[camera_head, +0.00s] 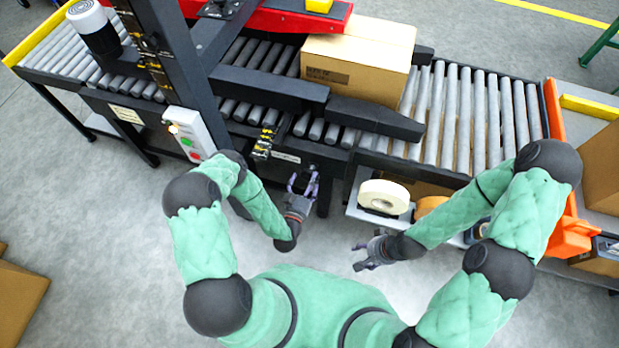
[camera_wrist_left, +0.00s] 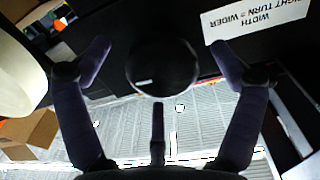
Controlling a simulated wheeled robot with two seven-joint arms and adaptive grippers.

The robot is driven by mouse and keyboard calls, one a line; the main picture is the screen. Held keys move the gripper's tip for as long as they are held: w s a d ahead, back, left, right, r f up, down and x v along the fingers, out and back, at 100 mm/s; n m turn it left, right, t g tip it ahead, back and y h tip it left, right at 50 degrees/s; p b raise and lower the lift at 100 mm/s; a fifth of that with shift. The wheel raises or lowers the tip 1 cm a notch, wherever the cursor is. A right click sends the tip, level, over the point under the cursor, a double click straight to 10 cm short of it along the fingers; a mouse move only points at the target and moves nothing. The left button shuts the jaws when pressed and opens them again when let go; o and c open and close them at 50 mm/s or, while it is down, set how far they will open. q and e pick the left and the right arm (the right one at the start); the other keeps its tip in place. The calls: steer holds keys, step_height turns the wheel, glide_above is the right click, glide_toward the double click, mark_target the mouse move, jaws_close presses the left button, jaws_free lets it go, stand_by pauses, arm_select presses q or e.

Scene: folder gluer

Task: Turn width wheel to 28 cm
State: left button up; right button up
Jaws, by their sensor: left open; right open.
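The width wheel (camera_wrist_left: 162,68) is a round black knob with a small pale mark near its lower left edge, seen in the left wrist view. A white label (camera_wrist_left: 256,20) with WIDTH and RIGHT TURN = WIDER appears upside down beside it. My left gripper (camera_wrist_left: 161,50) is open, one finger on each side of the wheel in that view; I cannot tell any contact. In the head view my left gripper (camera_head: 303,181) is just in front of the machine's edge, and the wheel is hard to make out there. My right gripper (camera_head: 366,254) is open and empty, over the floor.
A black strip with yellow marks (camera_head: 264,143) is on the machine's side; its figures are unreadable. A cardboard box (camera_head: 365,58) sits on the roller conveyor (camera_head: 470,115). A tape roll (camera_head: 384,197) lies on a shelf below. A button box (camera_head: 188,134) stands at left.

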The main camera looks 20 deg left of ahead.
arm_select(q)
steer(key=shift+w, duration=0.95)
steer(key=c, duration=1.1)
steer(key=shift+n, duration=0.4)
steer(key=o, duration=1.1)
steer(key=shift+f, duration=0.1)
